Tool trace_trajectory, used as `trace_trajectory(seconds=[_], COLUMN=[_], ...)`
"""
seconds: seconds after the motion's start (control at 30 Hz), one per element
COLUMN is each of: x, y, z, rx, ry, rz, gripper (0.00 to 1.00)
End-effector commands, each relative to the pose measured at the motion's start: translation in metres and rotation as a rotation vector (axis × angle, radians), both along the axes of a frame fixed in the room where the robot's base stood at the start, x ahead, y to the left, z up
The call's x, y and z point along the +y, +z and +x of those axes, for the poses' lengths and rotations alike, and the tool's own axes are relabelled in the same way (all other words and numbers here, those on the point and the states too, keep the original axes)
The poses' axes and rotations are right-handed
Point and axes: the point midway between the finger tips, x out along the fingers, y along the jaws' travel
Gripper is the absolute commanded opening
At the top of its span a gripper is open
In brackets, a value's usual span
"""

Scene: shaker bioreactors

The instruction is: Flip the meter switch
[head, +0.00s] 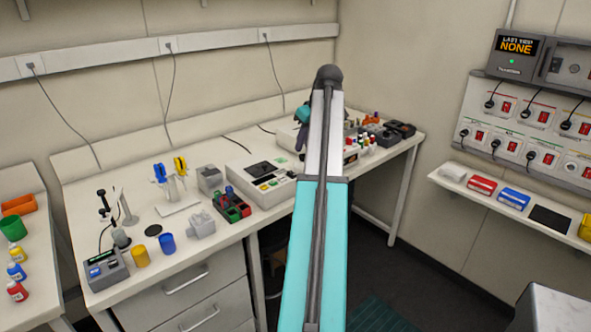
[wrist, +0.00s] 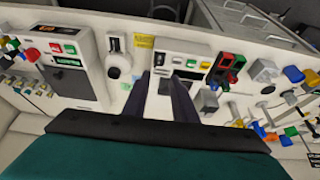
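A small grey meter-like box (head: 105,272) with a lit display stands at the bench's front left corner in the head view, beside a probe stand. I cannot make out its switch, nor be sure it is the task's meter. My gripper (wrist: 163,76) shows two dark fingers, apart with nothing held between them, above the bench in the wrist view. A white instrument with coloured buttons (wrist: 183,62) lies beyond the fingertips; it also shows in the head view (head: 262,184). My arm hides most of the gripper in the head view.
A red and green tube rack (head: 232,205), a yellow cup (head: 140,257) and a blue cup (head: 167,244) stand on the bench. A display instrument (wrist: 70,60) is at left in the wrist view. A wall socket panel (head: 520,130) and shelf (head: 505,208) are right.

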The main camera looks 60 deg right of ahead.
Motion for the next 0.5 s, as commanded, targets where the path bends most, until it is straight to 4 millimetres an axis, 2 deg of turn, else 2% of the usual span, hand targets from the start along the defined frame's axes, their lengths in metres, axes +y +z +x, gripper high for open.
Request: trace_trajectory(seconds=[0.27,0.5], x=[-0.002,-0.005], y=[-0.012,-0.036], z=[0.003,0.012], rx=[0.001,0.002], ry=[-0.002,-0.002], rz=[0.001,0.001], gripper=[0.25,0.25])
